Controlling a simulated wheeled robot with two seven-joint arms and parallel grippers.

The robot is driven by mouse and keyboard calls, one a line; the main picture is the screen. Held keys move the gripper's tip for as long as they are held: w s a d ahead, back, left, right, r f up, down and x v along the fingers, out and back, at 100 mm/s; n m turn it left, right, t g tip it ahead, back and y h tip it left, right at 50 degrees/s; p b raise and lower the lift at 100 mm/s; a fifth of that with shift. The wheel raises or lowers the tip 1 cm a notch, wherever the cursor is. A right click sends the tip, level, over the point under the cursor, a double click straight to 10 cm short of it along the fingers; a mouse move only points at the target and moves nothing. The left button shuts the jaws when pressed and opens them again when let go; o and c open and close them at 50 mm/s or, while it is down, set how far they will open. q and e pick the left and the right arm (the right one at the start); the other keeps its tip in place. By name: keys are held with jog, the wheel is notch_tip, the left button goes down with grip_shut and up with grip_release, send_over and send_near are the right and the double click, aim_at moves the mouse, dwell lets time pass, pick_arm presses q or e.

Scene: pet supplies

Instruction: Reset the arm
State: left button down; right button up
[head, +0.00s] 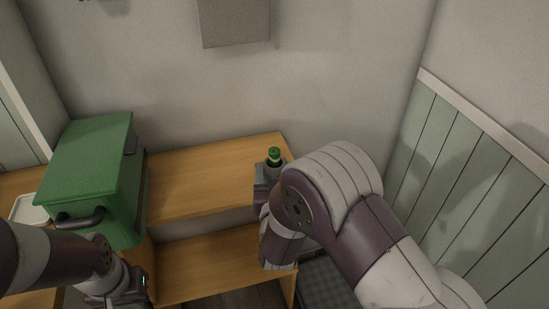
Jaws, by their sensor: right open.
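My right arm reaches in from the right. Its gripper (268,174) is at the right end of the upper wooden shelf, open, with its fingers mostly hidden by the wrist. A small green bottle (274,155) shows its cap and neck just beyond or between the fingers; its lower part is hidden. I cannot tell whether the fingers touch it. My left gripper (138,286) is low at the lower left, in front of the green box, with nothing visible in it; its fingers are too unclear to tell open from shut.
A green lidded box (92,160) with a dark handle stands on the left. A white tray (30,208) is beside it. The upper shelf (200,180) and lower step (205,268) have bare wood. A grey crate (325,280) is at lower right, near the panelled wall.

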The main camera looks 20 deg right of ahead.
jog(key=v, duration=0.7)
jog(key=s+a+f+n+g+y, duration=0.1)
jog(key=s+a+f+g+y, duration=0.1)
jog(key=a+f+g, duration=0.3)
jog(key=s+f+n+g+y, duration=0.2)
jog(key=f+g+y, duration=0.1)
jog(key=f, duration=0.3)
jog(key=s+d+n+g, duration=0.1)
jog(key=s+d+g, duration=0.2)
jog(key=s+g, duration=0.5)
jog(key=s+d+r+m+h+p, duration=0.1)
jog(key=s+d+r+p, duration=0.15)
jog(key=d+r, duration=0.5)
notch_tip(320, 180, up, 12)
jog(key=p, duration=1.2)
jog(key=shift+w+a, duration=0.15)
jog(key=shift+w, duration=0.25)
